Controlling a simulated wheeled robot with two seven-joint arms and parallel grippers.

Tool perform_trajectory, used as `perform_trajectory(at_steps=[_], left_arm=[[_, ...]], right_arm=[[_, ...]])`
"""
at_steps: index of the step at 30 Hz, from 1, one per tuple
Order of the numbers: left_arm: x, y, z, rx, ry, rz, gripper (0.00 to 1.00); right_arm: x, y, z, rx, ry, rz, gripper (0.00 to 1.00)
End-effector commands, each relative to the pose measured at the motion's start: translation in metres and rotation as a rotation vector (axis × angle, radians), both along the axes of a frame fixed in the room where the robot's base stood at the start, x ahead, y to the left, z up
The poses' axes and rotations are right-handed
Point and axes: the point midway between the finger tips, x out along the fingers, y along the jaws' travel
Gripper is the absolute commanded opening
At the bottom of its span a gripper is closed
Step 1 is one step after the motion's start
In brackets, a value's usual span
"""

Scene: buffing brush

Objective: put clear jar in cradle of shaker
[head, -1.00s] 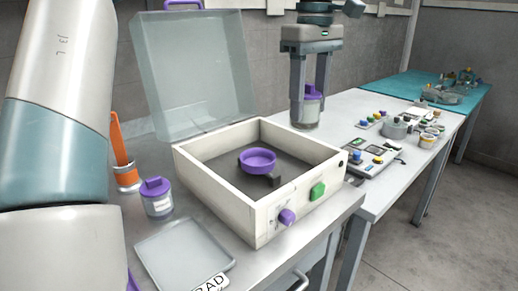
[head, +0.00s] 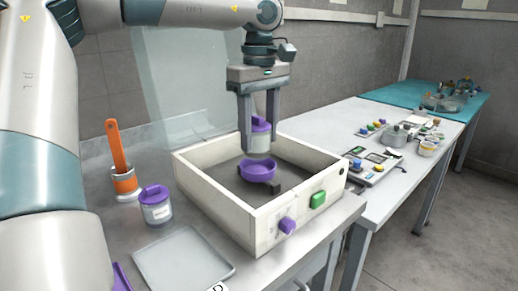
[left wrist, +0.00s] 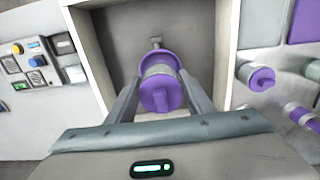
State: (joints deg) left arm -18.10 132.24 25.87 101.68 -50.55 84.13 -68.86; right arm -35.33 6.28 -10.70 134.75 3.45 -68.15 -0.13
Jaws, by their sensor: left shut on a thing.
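My left gripper (head: 261,125) is shut on a clear jar (head: 260,142) with a purple lid and holds it upright. The jar is over the purple cradle (head: 257,171) inside the open white shaker box (head: 255,222). In the head view the jar's base is just above the cradle's rim. In the left wrist view the purple lid (left wrist: 160,93) sits between the fingers, and the purple cradle (left wrist: 159,61) shows behind it, partly hidden. Whether jar and cradle touch, I cannot tell. My right gripper is not in view.
Another purple-lidded jar (head: 155,206) stands left of the shaker, near an orange-handled tool in a holder (head: 124,181). A flat grey tray (head: 181,259) lies in front. The shaker's clear lid (head: 185,80) stands open behind. Switch panels (head: 372,163) lie on the right table.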

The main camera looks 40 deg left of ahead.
Motion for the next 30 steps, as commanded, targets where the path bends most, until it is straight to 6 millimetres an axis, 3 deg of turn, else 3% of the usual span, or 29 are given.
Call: perform_trajectory(at_steps=[12, 20, 21, 22, 30], left_arm=[[0.000, 0.000, -0.038, -0.001, 0.000, 0.000, 0.20], [0.000, 0.000, -0.041, 0.000, 0.002, 0.001, 0.20], [0.000, 0.001, -0.041, 0.000, 0.002, 0.002, 0.57], [0.000, 0.001, -0.041, 0.000, 0.002, 0.002, 0.64], [0.000, 0.000, -0.040, 0.000, 0.000, 0.001, 0.66]], right_arm=[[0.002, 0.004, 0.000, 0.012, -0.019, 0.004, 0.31], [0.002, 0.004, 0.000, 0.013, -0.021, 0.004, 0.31], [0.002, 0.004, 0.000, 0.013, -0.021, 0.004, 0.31], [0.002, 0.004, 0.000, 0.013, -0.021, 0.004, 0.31], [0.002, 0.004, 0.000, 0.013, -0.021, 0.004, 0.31]])
